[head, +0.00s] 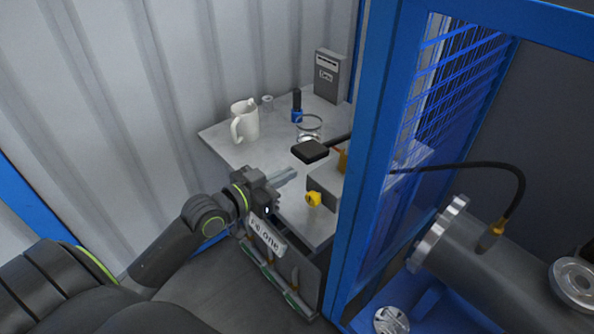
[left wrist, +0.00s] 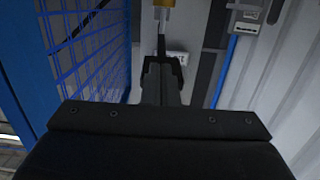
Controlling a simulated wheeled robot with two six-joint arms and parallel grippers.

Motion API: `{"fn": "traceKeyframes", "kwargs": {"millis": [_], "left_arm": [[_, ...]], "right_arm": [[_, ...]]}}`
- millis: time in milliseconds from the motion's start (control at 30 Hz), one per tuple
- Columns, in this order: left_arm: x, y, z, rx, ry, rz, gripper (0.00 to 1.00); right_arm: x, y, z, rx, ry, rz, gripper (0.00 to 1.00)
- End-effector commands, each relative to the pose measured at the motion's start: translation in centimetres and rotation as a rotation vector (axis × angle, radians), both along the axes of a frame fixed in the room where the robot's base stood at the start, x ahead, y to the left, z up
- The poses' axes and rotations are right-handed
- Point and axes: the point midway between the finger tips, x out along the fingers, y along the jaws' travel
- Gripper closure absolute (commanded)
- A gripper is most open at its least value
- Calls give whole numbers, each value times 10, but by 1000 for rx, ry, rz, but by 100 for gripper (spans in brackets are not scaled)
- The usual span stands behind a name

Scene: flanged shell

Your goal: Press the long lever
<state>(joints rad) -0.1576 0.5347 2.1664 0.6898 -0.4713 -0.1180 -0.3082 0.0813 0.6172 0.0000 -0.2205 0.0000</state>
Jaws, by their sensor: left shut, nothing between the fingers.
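A dark lever with a flat black pad (head: 310,151) at its end reaches out over the grey table, beside a grey box (head: 324,182) with a yellow knob (head: 313,198). The lever's far part is partly hidden by the blue post. My left gripper (head: 292,173) is shut and empty, just in front of the pad and to the left of the box. I see no contact with the pad. In the left wrist view the closed fingers (left wrist: 162,66) point towards a dark rod below a yellow-orange part (left wrist: 163,4). My right gripper is not in view.
The grey table (head: 222,134) also bears a white mug (head: 244,122), a blue and black item (head: 297,107), a glass ring-shaped dish (head: 309,126) and a grey box-like device (head: 328,76).

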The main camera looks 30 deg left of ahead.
Motion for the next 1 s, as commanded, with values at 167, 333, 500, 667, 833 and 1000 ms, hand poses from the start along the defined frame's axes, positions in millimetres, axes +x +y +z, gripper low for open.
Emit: {"fn": "traceKeyframes", "kwargs": {"millis": [167, 333, 500, 667, 833, 1000], "left_arm": [[-31, 10, 3, 5, -2, -3, 100], [-48, 16, 6, 2, -5, -2, 100], [-56, 18, 7, -2, -7, -3, 100], [-57, 18, 7, -2, -8, -3, 100], [-56, 18, 7, -2, -9, -3, 100], [-56, 18, 7, -2, -9, -3, 100]], "right_arm": [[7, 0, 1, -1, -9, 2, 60], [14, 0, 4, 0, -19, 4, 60], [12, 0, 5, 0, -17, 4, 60], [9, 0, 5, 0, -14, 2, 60], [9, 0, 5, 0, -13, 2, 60], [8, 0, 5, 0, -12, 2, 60]]}}
